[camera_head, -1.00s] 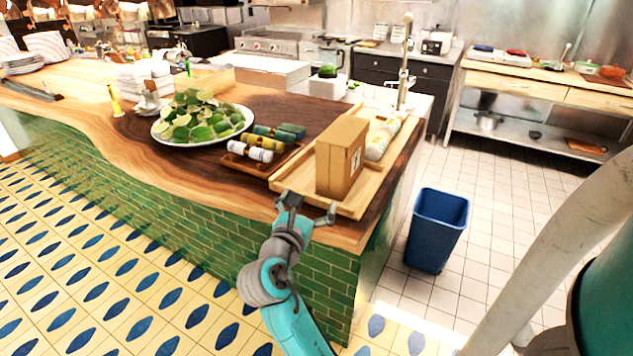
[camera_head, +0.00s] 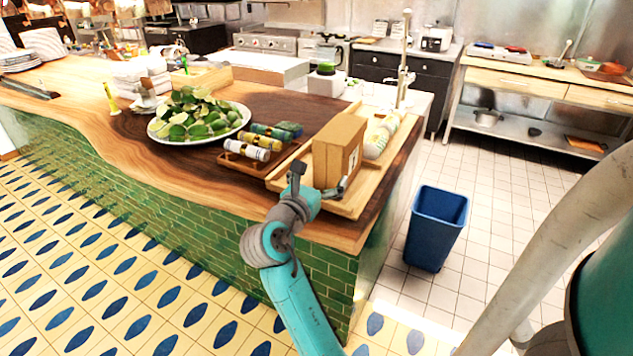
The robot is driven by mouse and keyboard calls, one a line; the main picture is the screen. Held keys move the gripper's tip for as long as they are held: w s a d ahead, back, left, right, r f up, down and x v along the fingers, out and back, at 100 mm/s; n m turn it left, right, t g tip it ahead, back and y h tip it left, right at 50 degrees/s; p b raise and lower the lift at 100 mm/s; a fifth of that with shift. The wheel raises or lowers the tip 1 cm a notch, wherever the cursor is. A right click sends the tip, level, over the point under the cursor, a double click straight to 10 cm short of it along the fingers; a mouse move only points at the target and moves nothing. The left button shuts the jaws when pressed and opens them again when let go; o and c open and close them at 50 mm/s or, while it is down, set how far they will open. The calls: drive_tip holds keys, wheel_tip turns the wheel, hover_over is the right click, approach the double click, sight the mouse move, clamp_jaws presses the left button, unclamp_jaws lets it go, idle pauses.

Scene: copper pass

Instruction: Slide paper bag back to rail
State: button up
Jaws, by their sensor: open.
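The brown paper bag (camera_head: 336,146) stands upright on a light wooden tray (camera_head: 279,180) near the counter's front right corner. A white label shows on its right face. My gripper (camera_head: 320,179) is open at the front of the bag, with one finger to the left of its lower part and the other low at its right. The gripper hides the bag's lower front edge, so I cannot tell whether the fingers touch it. The tray has raised wooden edges; I cannot tell which one is the rail.
White-green rolled items (camera_head: 377,137) lie on the tray right of the bag. A small rack of rolls (camera_head: 250,149) and a plate of limes (camera_head: 197,127) stand to the left. A blue bin (camera_head: 437,226) stands on the floor at right.

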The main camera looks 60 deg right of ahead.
drive_tip(key=d, duration=0.5)
drive_tip(key=w+d, duration=0.1)
drive_tip(key=d, duration=0.1)
drive_tip(key=shift+d, duration=0.4)
drive_tip(key=c, duration=1.1)
